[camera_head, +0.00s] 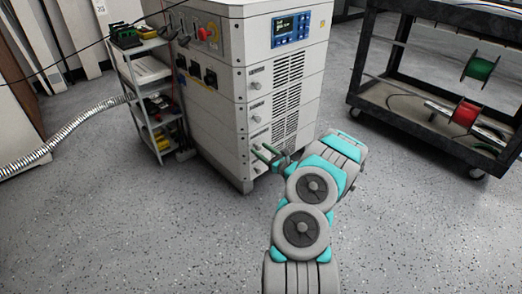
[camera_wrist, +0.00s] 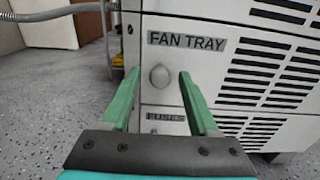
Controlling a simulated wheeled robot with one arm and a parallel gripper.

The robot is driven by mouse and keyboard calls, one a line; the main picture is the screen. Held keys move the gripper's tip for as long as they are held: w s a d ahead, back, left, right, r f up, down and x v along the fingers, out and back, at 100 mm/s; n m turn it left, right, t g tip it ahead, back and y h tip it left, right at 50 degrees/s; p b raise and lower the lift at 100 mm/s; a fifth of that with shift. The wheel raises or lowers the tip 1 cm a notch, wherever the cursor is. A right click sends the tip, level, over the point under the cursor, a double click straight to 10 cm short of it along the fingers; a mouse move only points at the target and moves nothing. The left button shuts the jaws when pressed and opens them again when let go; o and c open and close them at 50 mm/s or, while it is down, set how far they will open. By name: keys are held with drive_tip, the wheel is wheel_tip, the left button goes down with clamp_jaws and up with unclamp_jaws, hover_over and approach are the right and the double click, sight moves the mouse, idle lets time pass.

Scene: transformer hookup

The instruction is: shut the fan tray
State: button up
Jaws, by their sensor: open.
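The fan tray (camera_wrist: 205,72) is a light grey front panel with a FAN TRAY label, a round grey knob (camera_wrist: 160,77) and black vent slots on its right. It fills the middle of the wrist view. I cannot tell how far its front stands out from the cabinet. My gripper (camera_wrist: 159,74) has green fingers, spread apart and empty, one on each side of the knob in the picture; contact with the panel cannot be made out. In the head view my gripper (camera_head: 268,154) is at the lower front of the grey cabinet (camera_head: 235,85).
A panel labelled FUSES (camera_wrist: 165,117) lies just below the tray. A small shelf cart (camera_head: 150,75) stands left of the cabinet, near a corrugated hose (camera_head: 75,125). A black cart (camera_head: 425,115) with wire spools stands right. The floor in front is clear.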

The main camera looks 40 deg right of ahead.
drive_tip(key=s, duration=0.7)
drive_tip(key=shift+s+d, duration=0.15)
drive_tip(key=shift+d, duration=0.1)
